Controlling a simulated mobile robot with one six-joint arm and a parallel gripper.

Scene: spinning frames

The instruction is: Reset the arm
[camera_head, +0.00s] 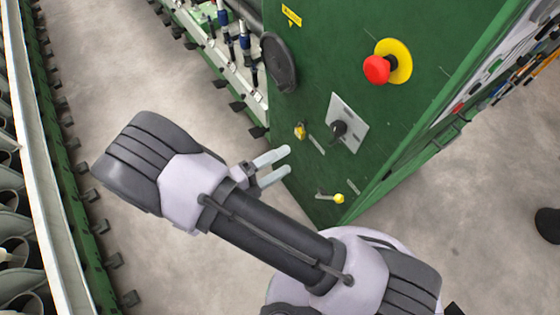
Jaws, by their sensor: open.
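My gripper (281,166) is at the middle of the view, at the end of my bent arm. Its two pale fingers are apart with nothing between them, pointing right toward the green machine cabinet (330,75). My arm reaches from the lower right up to the left, and its grey and black links cover part of the floor. The fingertips appear near the cabinet's lower left edge; I cannot tell the exact gap.
The cabinet carries a red emergency button (377,69) on a yellow plate, a black rotary switch (341,131) and a yellow-tipped lever (338,198). A long machine (40,170) runs along the left. Bare concrete floor (470,220) lies at right.

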